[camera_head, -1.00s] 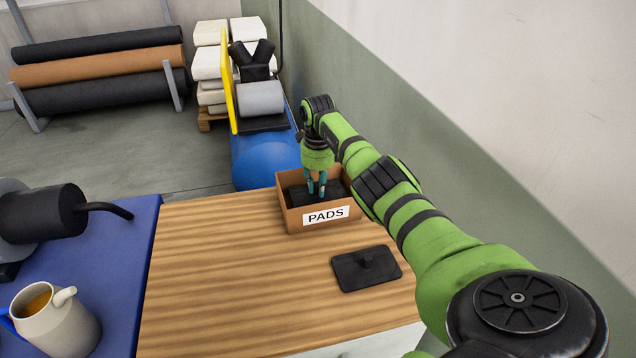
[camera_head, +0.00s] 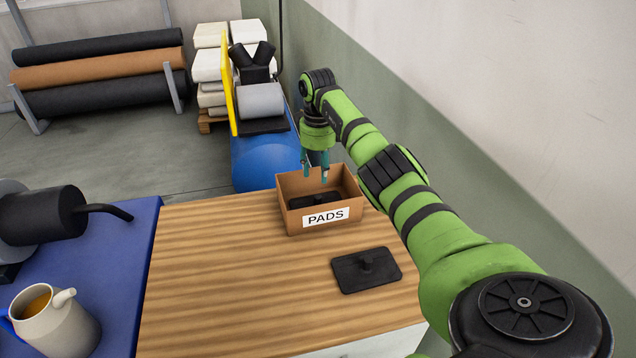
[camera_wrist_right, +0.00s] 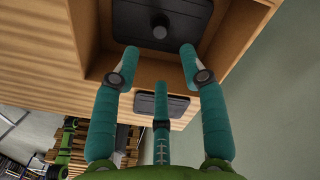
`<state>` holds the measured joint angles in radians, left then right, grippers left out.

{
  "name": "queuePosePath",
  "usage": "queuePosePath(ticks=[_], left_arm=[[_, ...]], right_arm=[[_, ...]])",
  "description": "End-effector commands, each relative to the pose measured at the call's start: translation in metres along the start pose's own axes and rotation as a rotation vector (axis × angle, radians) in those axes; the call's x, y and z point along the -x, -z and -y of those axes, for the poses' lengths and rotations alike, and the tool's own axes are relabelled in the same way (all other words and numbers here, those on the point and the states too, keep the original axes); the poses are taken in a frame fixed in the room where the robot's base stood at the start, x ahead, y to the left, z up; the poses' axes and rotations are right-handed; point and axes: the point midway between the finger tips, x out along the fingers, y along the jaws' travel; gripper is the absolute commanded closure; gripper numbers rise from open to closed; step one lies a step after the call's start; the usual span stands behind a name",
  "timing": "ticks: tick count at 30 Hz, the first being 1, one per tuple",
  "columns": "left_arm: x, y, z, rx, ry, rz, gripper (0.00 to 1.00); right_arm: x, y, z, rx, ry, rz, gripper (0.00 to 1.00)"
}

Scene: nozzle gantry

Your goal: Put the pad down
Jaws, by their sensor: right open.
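A black pad (camera_head: 313,201) with a knob lies inside the cardboard box (camera_head: 293,222) labelled PADS. It also shows in the right wrist view (camera_wrist_right: 185,12), on the box floor. A second black pad with a knob (camera_head: 350,274) lies flat on the wooden table top, in front of the box and to its right; it is small in the wrist view (camera_wrist_right: 146,104). My right gripper (camera_head: 316,177) is above the box, its teal fingers spread and empty, apart from the pad (camera_wrist_right: 158,65). My left gripper is not in view.
The wooden table top (camera_head: 215,270) is clear left of the box. A blue surface at left holds a cream jug (camera_head: 60,325) and a black cylinder (camera_head: 40,214). A blue tank (camera_head: 260,160) stands behind the table. A wall runs along the right.

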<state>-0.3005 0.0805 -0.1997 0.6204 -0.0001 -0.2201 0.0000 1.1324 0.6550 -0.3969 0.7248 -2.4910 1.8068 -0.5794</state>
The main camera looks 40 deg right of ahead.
Motion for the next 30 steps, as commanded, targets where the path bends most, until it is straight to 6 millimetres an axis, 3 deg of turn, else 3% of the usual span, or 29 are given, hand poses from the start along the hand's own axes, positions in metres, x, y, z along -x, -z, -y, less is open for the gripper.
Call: queuePosePath(ticks=[6, 12, 30], left_arm=[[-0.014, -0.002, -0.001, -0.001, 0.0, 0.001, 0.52], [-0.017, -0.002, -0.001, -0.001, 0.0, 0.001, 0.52], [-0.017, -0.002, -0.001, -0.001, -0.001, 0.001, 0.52]], right_arm=[[0.044, 0.0, 0.001, -0.002, 0.003, 0.002, 0.56], [0.065, 0.0, 0.0, -0.002, 0.0, 0.0, 0.56], [0.068, 0.0, 0.0, -0.001, 0.0, -0.001, 0.56]])
